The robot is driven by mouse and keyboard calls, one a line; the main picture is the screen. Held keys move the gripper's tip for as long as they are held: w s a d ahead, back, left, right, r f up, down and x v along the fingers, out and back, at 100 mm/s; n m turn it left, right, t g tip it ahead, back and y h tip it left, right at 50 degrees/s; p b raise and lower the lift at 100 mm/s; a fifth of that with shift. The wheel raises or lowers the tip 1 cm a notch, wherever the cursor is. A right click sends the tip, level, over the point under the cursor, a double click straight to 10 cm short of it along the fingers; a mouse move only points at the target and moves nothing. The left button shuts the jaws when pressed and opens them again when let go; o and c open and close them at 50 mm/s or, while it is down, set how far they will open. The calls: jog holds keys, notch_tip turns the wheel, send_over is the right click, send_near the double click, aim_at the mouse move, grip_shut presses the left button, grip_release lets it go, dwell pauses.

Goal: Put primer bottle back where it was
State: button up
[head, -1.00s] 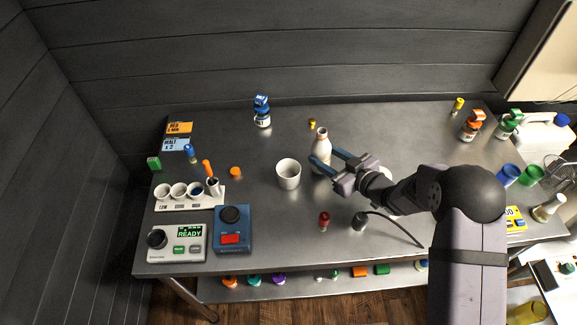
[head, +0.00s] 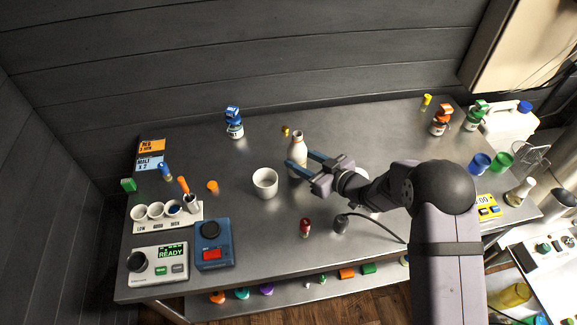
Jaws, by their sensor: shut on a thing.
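A cream-white bottle (head: 297,158) with a narrow neck stands upright between the blue fingers of my gripper (head: 299,164), near the middle of the steel table. My gripper is shut on it, reaching in from the right. I take it for the primer bottle; no label on it is readable. A white cup (head: 265,183) stands just left of and in front of the bottle. Whether the bottle's base touches the table is hard to tell. The far finger is partly behind the bottle.
A yellow cap (head: 285,131) lies behind the bottle. A blue-capped bottle (head: 235,123) stands back left. A red vial (head: 305,227) and a dark grey item (head: 341,224) are in front. A sample rack (head: 167,214) and a blue device (head: 213,244) are at left.

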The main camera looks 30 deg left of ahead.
jog(key=w+r+m+t+h+b, duration=0.4)
jog(key=w+r+m+t+h, duration=0.3)
jog(key=r+m+t, duration=0.1)
jog(key=shift+a+r+m+t+b, duration=0.25)
jog(key=shift+a+m+t+b, duration=0.2)
jog(key=shift+m+t, duration=0.25)
jog(key=shift+w, duration=0.1)
jog(key=shift+f+p, duration=1.3)
jog(key=shift+f, duration=3.75)
jog(key=shift+f, duration=0.1)
